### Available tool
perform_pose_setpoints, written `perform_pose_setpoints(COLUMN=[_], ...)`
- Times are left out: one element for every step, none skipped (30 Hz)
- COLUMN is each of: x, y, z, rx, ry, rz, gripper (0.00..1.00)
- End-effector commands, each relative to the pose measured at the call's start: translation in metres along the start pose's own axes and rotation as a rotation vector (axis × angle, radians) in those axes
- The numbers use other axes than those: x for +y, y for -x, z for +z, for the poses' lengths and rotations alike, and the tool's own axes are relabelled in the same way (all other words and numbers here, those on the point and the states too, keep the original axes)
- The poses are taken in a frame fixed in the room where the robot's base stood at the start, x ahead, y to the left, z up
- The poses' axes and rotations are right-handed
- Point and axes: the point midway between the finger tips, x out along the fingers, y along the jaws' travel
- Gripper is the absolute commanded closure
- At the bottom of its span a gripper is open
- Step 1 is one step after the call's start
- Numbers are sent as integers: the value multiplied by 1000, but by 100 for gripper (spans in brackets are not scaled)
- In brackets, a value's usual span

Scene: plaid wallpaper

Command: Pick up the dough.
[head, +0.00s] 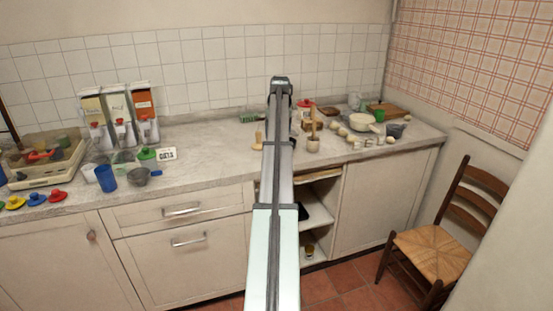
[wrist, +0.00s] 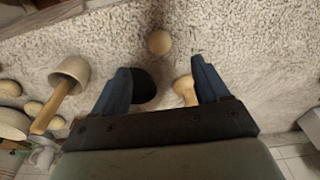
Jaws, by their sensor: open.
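A smooth tan ball (wrist: 159,42), which looks like a piece of dough, lies alone on the pale speckled counter in the wrist view. It is just beyond my fingertips, roughly centred between them. My gripper (wrist: 160,66) is open and empty, pointing down over the counter. A dark round thing (wrist: 144,88) and a pale wooden tool (wrist: 184,91) show between its fingers, the tool close to the right finger. In the head view my own arm hides the gripper and this ball. Similar pale balls (wrist: 33,107) lie at the left of the wrist view.
A mortar with a wooden pestle (wrist: 70,72) stands left of my gripper; the mortar (head: 313,146) shows right of my arm in the head view. Bowls and small items crowd the counter's right end. Dispensers (head: 119,117) and a blue cup (head: 106,178) stand at left.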

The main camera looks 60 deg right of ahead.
Motion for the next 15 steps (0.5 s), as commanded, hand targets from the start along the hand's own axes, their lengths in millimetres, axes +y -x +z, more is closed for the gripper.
perform_pose_setpoints(x=[0,0,0,0,0,0,0,0,0,0,0,0,0,0,0], y=[-10,-15,-23,-28,-32,-38,-41,-44,-47,-48,-50,-51,-52,-54,-56], z=[1,1,1,1,0,0,0,0,0,0,0,0,0,-1,-1], rx=[-1,-2,-2,-2,-1,-1,-1,-1,-1,-1,0,0,0,0,0], ry=[0,0,0,0,0,0,0,0,0,0,0,0,0,0,0], rz=[0,0,0,0,0,0,0,0,0,0,1,1,1,1,1], gripper=[26,26,26,26,26,26,26,26,26,26,26,26,26,26,26])
